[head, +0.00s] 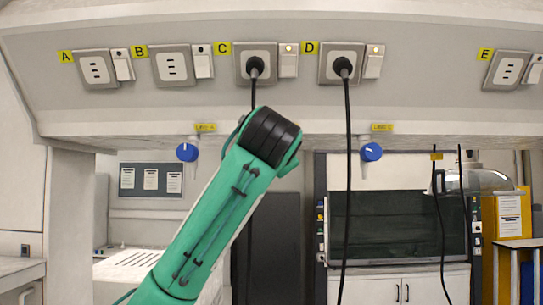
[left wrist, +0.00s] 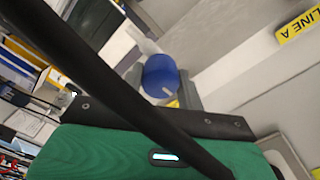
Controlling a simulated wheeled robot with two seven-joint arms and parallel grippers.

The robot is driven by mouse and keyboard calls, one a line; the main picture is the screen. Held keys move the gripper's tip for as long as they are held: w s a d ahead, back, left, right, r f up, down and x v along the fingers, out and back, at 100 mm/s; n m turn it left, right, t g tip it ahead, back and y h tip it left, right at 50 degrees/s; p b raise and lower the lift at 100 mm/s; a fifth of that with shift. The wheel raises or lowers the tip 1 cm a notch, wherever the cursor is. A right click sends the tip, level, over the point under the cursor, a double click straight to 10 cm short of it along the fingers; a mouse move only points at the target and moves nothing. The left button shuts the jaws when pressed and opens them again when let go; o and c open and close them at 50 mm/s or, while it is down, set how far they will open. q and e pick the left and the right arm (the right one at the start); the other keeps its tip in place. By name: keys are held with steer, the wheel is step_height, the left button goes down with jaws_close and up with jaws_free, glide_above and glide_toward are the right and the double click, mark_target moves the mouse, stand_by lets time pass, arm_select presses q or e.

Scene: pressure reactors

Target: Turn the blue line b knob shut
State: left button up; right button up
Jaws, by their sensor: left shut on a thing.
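In the left wrist view a blue knob (left wrist: 160,74) sits between the two grey fingers of my left gripper (left wrist: 162,88), which is shut on it. A short white pointer mark shows on the knob's face. Its label is not readable, but the LINE A label (left wrist: 299,24) is off to the right, so it appears to be the line B knob. In the head view my green left arm hides this knob and the gripper. The line A knob (head: 187,152) and the line C knob (head: 371,152) are visible on either side. My right gripper is not in view.
A black cable (left wrist: 110,88) crosses the left wrist view in front of the gripper. Black cables hang from socket C (head: 255,68) and socket D (head: 343,68), close to my arm. A fume hood (head: 397,226) stands behind.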

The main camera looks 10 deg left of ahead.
arm_select(q)
steer(key=shift+m, duration=0.4)
steer(key=o, duration=1)
steer(key=s+d+b, duration=0.1)
steer(key=s+b, duration=0.1)
steer(key=s, duration=0.2)
steer(key=s+d+b, duration=0.1)
steer(key=s+b, duration=0.2)
steer(key=s, duration=0.2)
steer(key=s+d+b, duration=0.1)
steer(key=s+b, duration=0.1)
steer(key=s, duration=0.2)
steer(key=shift+s, duration=0.25)
steer(key=shift+a, duration=0.1)
